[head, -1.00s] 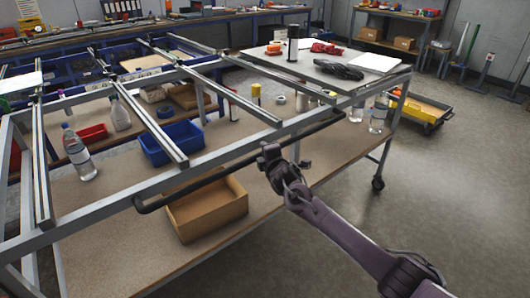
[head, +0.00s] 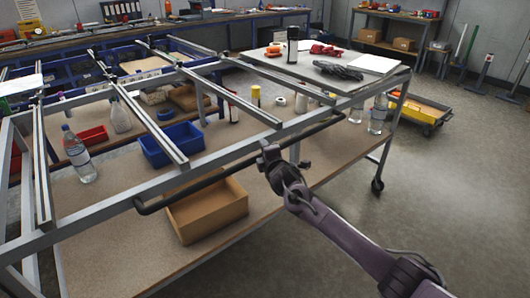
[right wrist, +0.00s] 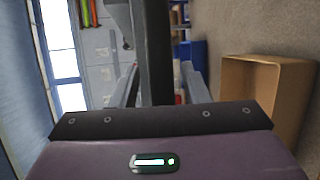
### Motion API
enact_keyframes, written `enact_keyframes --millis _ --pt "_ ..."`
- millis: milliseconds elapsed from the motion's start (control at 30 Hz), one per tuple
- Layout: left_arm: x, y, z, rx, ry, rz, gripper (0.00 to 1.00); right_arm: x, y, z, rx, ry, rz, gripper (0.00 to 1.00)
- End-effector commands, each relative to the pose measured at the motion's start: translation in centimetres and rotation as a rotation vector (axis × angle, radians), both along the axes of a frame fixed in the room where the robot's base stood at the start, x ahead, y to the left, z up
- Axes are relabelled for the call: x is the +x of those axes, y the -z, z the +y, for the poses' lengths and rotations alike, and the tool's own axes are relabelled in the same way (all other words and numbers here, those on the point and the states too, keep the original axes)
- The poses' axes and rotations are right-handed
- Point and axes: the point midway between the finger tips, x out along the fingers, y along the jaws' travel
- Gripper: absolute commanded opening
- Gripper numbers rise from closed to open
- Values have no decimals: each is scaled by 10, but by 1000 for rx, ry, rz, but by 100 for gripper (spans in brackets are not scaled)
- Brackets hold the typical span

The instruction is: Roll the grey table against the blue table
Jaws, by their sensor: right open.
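The grey table (head: 245,155) is a grey metal frame with rails across its top and a brown lower shelf. A caster (head: 377,185) shows under its right leg. A black handle bar (head: 225,172) runs along its near side. The blue table (head: 205,18) is a long blue-framed bench behind it, with a gap of unclear size between them. My right gripper (head: 272,158) is open at the handle bar; I cannot tell whether it touches. The right wrist view shows a dark bar (right wrist: 152,50) in front of the gripper. My left gripper is not in view.
The grey table carries a board (head: 335,72) with cables and tools, a blue bin (head: 172,145), a cardboard box (head: 205,210) and bottles (head: 78,155). A yellow cart (head: 425,110) stands at right. The floor at front right is clear.

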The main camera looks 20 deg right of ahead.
Motion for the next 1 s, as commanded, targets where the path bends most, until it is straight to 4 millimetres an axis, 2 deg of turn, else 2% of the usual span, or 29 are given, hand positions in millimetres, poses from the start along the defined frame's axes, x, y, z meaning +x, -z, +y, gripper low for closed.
enact_keyframes --millis 233,500,700,1000 --pt "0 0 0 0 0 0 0 -12 -1 -2 -1 2 1 41" --pt "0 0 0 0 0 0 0 -51 -8 0 -1 -1 0 41" --pt "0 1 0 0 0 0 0 -72 -12 0 -1 0 0 41" --pt "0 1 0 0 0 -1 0 -77 -14 1 0 0 0 41"
